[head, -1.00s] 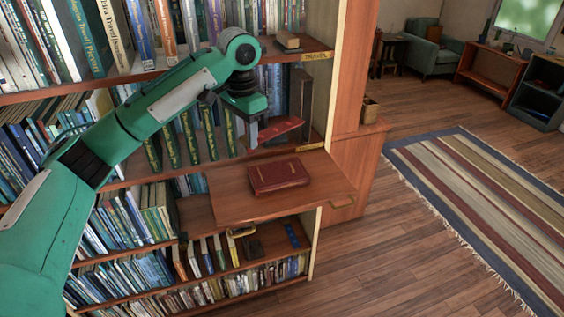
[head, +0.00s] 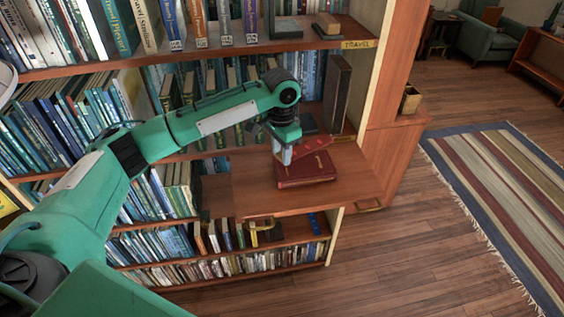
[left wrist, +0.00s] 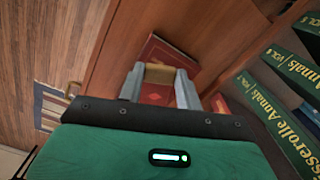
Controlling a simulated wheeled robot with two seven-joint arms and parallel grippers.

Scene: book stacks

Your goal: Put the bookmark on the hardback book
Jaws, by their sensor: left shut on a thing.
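The red hardback book (head: 318,172) lies flat on a pull-out wooden shelf (head: 255,195). I cannot tell whether the two touch. In the left wrist view the fingers (left wrist: 158,88) stand either side of a tan and red piece, with the red book (left wrist: 168,53) beyond. My right gripper is not in view.
Bookcase shelves full of books stand behind and left of the pull-out shelf. A dark upright book (head: 337,95) stands behind it, near the side panel. A small wooden box (head: 410,100) sits on a cabinet at right. The floor in front is clear up to a striped rug (head: 500,190).

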